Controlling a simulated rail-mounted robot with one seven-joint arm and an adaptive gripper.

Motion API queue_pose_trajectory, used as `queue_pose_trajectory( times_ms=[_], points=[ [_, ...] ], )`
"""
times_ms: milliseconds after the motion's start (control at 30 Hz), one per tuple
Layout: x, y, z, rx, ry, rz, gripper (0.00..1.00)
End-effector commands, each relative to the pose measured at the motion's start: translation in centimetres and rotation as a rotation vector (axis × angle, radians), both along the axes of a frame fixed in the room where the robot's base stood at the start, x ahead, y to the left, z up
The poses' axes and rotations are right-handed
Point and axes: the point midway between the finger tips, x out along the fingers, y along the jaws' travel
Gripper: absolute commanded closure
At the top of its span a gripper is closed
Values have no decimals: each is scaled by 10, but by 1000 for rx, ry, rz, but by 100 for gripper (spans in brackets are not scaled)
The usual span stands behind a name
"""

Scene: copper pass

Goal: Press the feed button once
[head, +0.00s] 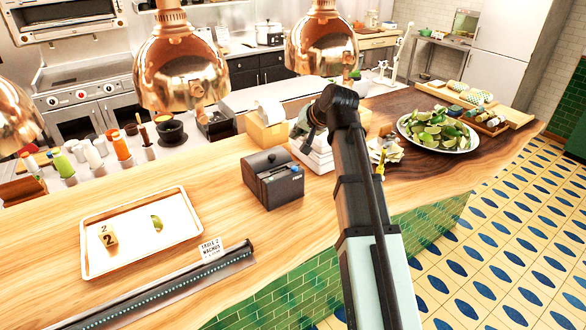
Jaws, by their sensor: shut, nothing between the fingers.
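A dark box-shaped printer (273,180) stands on the wooden counter near the picture's middle. Small pale lettering, apparently "FEED", is on its front right side, and a small light mark shows beside it. My arm rises from the bottom right and bends behind the printer's right side. The arm appears apart from the printer in the picture.
A white tray (92,262) with a number marker and lime wedge is at left, beside a dark ticket rail (165,292). Copper lamps (183,70) hang over the counter (225,215). A plate of limes (437,130) stands at right. Bare counter lies in front of the printer.

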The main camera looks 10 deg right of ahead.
Motion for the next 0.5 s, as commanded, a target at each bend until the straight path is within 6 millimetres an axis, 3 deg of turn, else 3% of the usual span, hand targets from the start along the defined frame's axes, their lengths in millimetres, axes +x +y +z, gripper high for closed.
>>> queue_pose_trajectory(
  times_ms=[267, 500],
  points=[
    [0, 0, -7, 0, 2, 0, 100],
    [-1, 0, -29, 0, 2, 0, 100]
  ],
)
